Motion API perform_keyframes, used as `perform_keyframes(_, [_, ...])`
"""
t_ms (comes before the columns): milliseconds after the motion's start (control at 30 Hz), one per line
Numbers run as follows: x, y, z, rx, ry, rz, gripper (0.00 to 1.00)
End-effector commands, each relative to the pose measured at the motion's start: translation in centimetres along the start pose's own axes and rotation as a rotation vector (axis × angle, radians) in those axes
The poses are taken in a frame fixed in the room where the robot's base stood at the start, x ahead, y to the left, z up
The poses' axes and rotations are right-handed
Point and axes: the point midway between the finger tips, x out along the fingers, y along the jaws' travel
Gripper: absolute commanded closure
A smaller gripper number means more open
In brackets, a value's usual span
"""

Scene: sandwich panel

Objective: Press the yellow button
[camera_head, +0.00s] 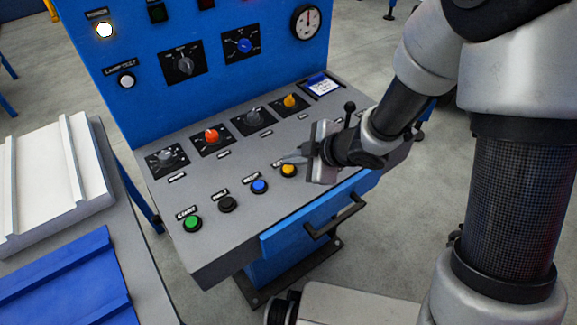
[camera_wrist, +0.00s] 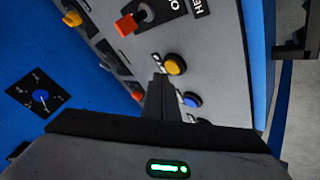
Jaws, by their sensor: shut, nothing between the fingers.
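The yellow button (camera_head: 289,170) is a round cap in a black ring, at the right end of the visible button row on the grey sloping panel. It also shows in the wrist view (camera_wrist: 175,64), just beyond the fingertips. My gripper (camera_head: 291,159) is shut and empty, its fingers pointing left and hanging close above the yellow button in the head view. In the wrist view the dark closed fingers (camera_wrist: 160,82) end beside the button, seemingly short of it. Whether they touch it cannot be told. The gripper may hide more panel behind it.
A blue button (camera_head: 259,186), a black button (camera_head: 228,203) and a green button (camera_head: 191,222) continue the row leftward. A red knob (camera_head: 212,136) and a yellow knob (camera_head: 290,101) stand behind. A black lever (camera_head: 349,109) rises near my wrist. A drawer handle (camera_head: 335,216) juts out in front.

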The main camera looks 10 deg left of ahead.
Motion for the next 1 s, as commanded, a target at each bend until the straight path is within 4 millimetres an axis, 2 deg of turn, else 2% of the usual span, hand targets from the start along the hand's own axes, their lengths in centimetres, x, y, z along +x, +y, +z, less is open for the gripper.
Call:
perform_keyframes(167, [-0.5,0.4,-0.4,0.000,0.000,0.001,1.00])
perform_keyframes(600, [-3.5,2.6,-2.5,0.000,0.000,0.001,1.00])
perform_keyframes(1000, [-3.5,2.6,-2.5,0.000,0.000,0.001,1.00])
